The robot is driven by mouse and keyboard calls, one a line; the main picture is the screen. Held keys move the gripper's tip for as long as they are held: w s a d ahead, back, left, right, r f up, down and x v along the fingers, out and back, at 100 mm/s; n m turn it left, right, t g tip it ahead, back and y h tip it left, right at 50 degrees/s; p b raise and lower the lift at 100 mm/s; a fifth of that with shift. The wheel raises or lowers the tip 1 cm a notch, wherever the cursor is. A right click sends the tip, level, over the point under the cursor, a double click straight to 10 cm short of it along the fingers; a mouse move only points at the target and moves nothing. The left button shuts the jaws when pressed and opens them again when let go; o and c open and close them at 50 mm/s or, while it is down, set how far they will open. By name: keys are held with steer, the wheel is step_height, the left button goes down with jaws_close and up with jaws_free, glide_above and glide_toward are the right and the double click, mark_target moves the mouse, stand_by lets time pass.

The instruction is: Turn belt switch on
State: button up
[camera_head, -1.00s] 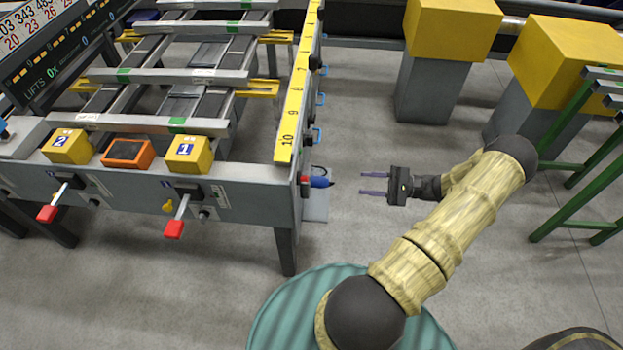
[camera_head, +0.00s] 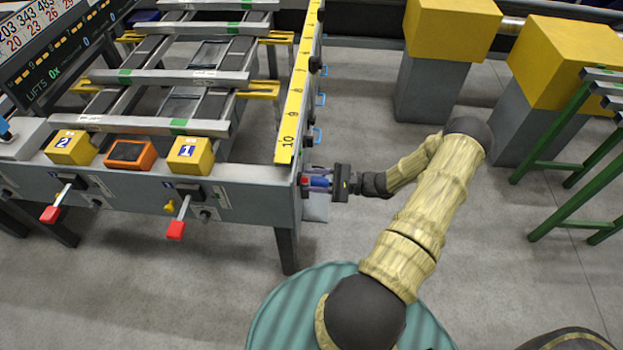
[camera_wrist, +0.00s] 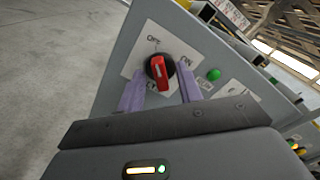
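The belt switch (camera_wrist: 160,72) is a black round knob with a red bar handle, on a pale plate marked OFF and ON in the wrist view. Its bar stands nearly upright in that view; which mark it is set to I cannot tell. In the head view, its red part (camera_head: 304,180) shows at the right side of the table's end. My gripper (camera_wrist: 160,92) is open, with one purple finger at each side of the knob. Whether they touch it I cannot tell. My gripper (camera_head: 318,183) is close against that side in the head view.
A green button (camera_wrist: 214,74) sits right of the switch. The runout table (camera_head: 245,200) carries yellow boxes and two red-tipped levers on its front. Yellow-topped grey pillars (camera_head: 450,30) and a green frame (camera_head: 570,160) stand to the right. The floor between is clear.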

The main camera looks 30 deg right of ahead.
steer(key=shift+w+a, duration=0.15)
steer(key=shift+a, duration=0.15)
jaws_close()
